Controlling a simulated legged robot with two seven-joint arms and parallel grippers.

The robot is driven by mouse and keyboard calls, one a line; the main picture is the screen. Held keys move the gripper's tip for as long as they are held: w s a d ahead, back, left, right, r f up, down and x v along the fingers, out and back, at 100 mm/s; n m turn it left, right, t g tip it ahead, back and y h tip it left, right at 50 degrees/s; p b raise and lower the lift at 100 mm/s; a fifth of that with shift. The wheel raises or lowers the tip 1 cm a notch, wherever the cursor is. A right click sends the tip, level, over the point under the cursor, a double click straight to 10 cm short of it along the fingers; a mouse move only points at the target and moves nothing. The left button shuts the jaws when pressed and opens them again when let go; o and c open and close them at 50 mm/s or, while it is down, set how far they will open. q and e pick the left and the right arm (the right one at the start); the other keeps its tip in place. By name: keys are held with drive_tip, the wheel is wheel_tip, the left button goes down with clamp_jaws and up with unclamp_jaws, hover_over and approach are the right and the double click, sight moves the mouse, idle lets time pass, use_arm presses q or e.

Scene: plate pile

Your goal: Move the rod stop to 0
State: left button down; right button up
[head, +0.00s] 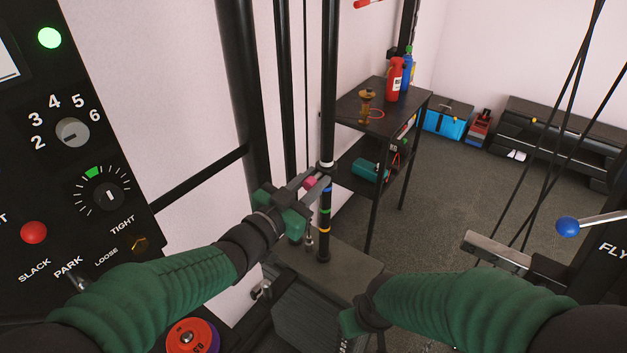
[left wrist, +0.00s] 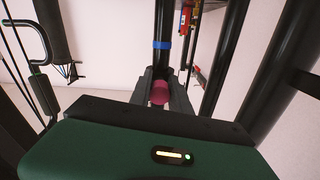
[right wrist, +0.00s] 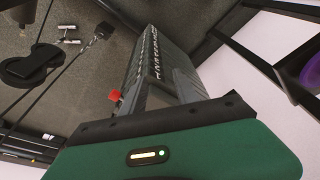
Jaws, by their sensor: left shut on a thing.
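My left gripper (head: 306,190) is at the upright black rod (head: 329,90) in the middle of the head view, shut on a pink knob (head: 311,183). The knob also shows between the fingers in the left wrist view (left wrist: 159,92). I take it to be the rod stop's knob; the fingers hide most of the stop. A pale ring (head: 326,165) is just above the fingers. Blue, green and yellow bands mark the rod below; I see no readable 0. My right gripper (head: 347,322) is low in the head view, its fingers hard to make out.
A control panel (head: 60,180) with dials stands at left. A shelf (head: 385,115) with a red bottle (head: 395,78) stands behind the rod. Cables and a blue ball knob (head: 567,226) are at right. A numbered weight stack (right wrist: 150,60) with a red knob (right wrist: 115,96) shows in the right wrist view.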

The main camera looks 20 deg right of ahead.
sight(321, 237)
use_arm(q)
drive_tip(key=shift+a+f, duration=0.1)
drive_tip(key=shift+f, duration=0.1)
wheel_tip(321, 237, down, 21)
drive_tip(key=b, duration=1.4)
drive_tip(key=shift+f, duration=0.1)
drive_tip(key=shift+s+a+f, duration=0.1)
drive_tip(key=c, duration=1.5)
unclamp_jaws()
drive_tip(key=o, duration=0.3)
drive_tip(key=shift+a, duration=0.15)
drive_tip(key=shift+s+r, duration=0.1)
drive_tip(key=shift+r, duration=0.1)
